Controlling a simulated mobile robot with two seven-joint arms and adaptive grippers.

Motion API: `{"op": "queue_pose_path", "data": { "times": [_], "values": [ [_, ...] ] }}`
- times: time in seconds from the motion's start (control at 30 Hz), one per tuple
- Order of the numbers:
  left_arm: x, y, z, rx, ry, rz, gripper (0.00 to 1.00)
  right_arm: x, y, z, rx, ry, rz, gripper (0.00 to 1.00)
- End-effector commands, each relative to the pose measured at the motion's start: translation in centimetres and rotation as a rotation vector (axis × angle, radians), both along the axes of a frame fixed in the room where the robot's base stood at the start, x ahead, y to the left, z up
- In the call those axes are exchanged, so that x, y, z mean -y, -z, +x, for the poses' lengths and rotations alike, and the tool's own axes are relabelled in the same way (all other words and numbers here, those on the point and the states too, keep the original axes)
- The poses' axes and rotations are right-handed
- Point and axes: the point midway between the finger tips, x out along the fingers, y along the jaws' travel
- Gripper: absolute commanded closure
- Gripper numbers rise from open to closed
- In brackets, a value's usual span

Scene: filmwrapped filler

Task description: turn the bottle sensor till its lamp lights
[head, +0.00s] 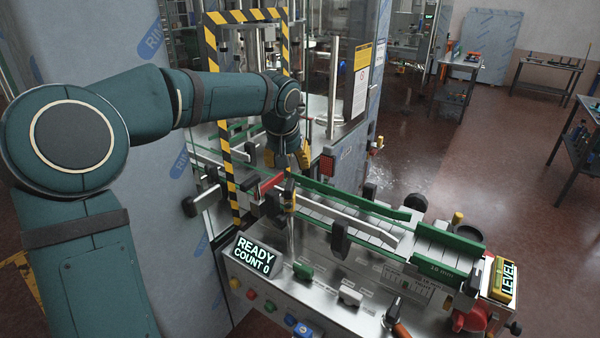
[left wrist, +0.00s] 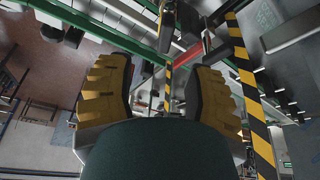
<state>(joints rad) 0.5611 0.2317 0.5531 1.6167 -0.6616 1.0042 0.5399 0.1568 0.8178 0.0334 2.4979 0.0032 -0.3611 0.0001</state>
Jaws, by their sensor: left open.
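My left gripper (head: 286,158) reaches down over the conveyor line beside the striped frame. Its two yellow ribbed fingers stand wide apart, with nothing held between them; they also show in the left wrist view (left wrist: 160,92). A small dark part with a brass-coloured band (head: 289,198) stands at the conveyor's near rail, below and apart from the fingers. It may be the bottle sensor, but it is too small to be sure. I cannot make out a lit lamp on it. My right gripper is not in view.
A red bar (head: 271,184) and green guide rails (head: 350,196) lie close below the gripper. The yellow-black striped frame (head: 228,180) stands just left. A display (head: 254,254) reads "READY COUNT 0". A "LEVEL" sign (head: 503,280) is at the right end.

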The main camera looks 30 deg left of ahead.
Motion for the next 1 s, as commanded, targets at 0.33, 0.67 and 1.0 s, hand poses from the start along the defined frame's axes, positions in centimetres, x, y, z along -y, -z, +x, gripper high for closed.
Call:
{"op": "queue_pose_path", "data": {
  "times": [0.33, 0.67, 1.0],
  "values": [
    [-1.3, 0.9, 0.5, 0.002, -0.029, 0.024, 0.47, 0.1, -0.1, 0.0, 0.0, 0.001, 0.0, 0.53],
    [-2.2, 7.0, 2.8, 0.001, -0.028, 0.022, 0.47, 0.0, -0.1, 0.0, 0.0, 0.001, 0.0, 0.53],
    [-2.8, 10.6, 4.3, 0.004, -0.028, 0.023, 0.47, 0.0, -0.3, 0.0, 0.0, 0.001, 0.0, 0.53]
  ]
}}
